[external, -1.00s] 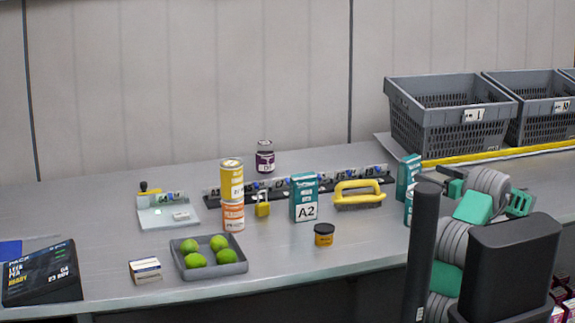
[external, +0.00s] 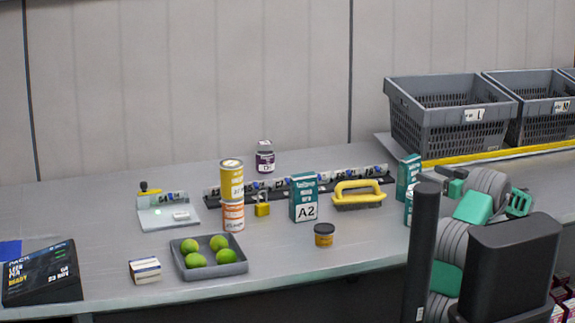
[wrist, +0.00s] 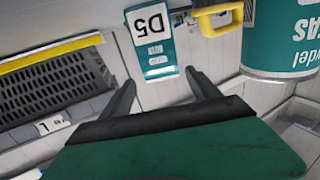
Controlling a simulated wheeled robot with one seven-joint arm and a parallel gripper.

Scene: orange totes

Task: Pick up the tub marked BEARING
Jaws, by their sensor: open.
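A small dark tub with an orange-yellow band (external: 324,235) stands upright near the front of the bench in the external view. Its lettering is too small to read, so I cannot confirm BEARING on it. I do not make it out in the wrist view. My gripper (wrist: 160,77) is open in the wrist view, its two dark fingers apart with nothing held. A teal box marked D5 (wrist: 150,42) shows just beyond the fingertips. In the external view my arm is at the right, well away from the small tub.
A teal box marked A2 (external: 304,198), a yellow-handled brush (external: 358,196), a padlock (external: 262,209) and stacked cans (external: 232,197) stand behind the small tub. A grey tray (external: 213,271) holds limes to its left. Grey baskets (external: 450,130) are at the back right.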

